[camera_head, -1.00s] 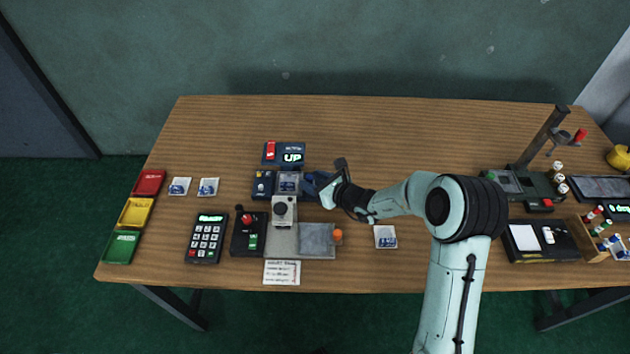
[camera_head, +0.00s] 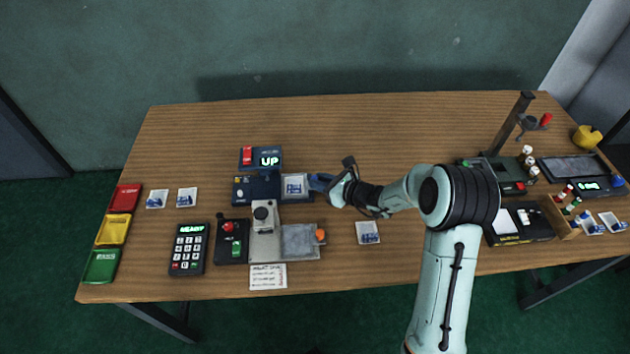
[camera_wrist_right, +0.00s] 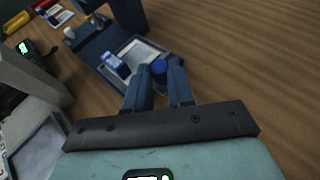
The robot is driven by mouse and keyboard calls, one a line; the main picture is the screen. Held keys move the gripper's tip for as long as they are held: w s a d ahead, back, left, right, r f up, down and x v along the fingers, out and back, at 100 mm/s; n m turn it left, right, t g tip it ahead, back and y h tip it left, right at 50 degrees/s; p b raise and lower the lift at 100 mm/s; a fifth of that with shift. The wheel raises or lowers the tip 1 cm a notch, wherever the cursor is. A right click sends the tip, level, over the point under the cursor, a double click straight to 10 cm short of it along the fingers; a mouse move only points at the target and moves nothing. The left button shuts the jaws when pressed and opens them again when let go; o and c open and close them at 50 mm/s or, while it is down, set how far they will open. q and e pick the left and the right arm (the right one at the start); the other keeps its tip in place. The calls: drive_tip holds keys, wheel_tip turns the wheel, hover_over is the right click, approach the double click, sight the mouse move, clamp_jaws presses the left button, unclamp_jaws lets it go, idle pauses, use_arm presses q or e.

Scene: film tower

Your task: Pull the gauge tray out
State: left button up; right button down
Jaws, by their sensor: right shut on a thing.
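The gauge tray (camera_head: 303,177) is a pale square tray on the right side of the dark blue gauge body (camera_head: 253,189), slid out to the right of it. A small blue-and-white piece (camera_wrist_right: 115,65) lies in the tray. My right gripper (camera_head: 318,183) reaches in from the right. My left gripper is not in view.
Behind the gauge is a display reading UP (camera_head: 269,161). In front stand a grey metal device (camera_head: 264,236), a red-knobbed box (camera_head: 232,240) and a keypad (camera_head: 187,249). The table behind my right arm is clear.

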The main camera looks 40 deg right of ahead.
drive_tip(key=shift+s+d, duration=0.1)
drive_tip(key=shift+d, duration=0.15)
drive_tip(key=c, duration=1)
unclamp_jaws()
drive_tip(key=shift+s, duration=0.1)
drive_tip(key=v, duration=1.3)
drive_tip(key=shift+s+r, duration=0.15)
